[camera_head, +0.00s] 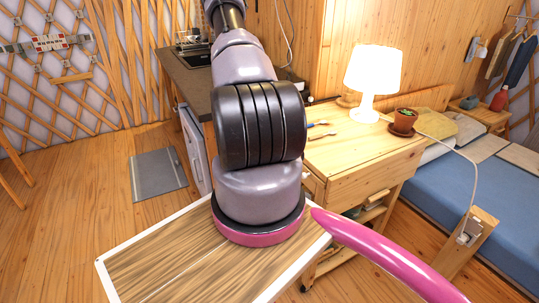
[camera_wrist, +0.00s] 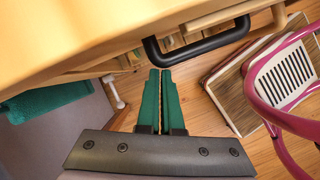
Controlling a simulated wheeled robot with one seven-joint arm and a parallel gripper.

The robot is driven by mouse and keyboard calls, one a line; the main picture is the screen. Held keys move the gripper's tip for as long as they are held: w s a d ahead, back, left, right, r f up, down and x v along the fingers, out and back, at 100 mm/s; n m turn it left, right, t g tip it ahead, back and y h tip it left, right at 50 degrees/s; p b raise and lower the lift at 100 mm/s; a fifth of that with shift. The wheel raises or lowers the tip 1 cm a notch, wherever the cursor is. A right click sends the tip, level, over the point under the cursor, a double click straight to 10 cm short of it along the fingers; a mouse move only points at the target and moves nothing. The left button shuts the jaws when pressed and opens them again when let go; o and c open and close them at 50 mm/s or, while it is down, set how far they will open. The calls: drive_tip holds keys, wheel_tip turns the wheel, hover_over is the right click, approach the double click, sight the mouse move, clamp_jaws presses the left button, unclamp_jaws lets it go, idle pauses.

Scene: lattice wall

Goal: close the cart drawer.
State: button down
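The wooden cart (camera_head: 365,160) stands right of my arm, with its pale top clear to see. Part of what looks like its drawer front (camera_head: 314,187) shows just beside my arm; the rest is hidden, so I cannot tell how far the drawer is open. In the wrist view a black bar handle (camera_wrist: 200,46) sticks out below a pale wooden surface (camera_wrist: 80,35). My gripper (camera_wrist: 161,72) is in the wrist view, its two green fingers close together and empty, tips just below the handle's left end. I cannot tell whether they touch it. My arm hides the gripper in the head view.
A white lamp (camera_head: 374,75), a potted plant (camera_head: 403,120) and small utensils (camera_head: 320,130) are on the cart. A blue bed (camera_head: 460,195) lies to the right, a dark counter (camera_head: 195,85) behind my arm. Open floor (camera_head: 90,190) is at left.

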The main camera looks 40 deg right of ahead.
drive_tip(key=shift+s+d, duration=0.1)
drive_tip(key=w+a+r, duration=0.5)
drive_tip(key=a+r, duration=0.1)
drive_tip(key=r, duration=0.3)
drive_tip(key=shift+w, duration=0.3)
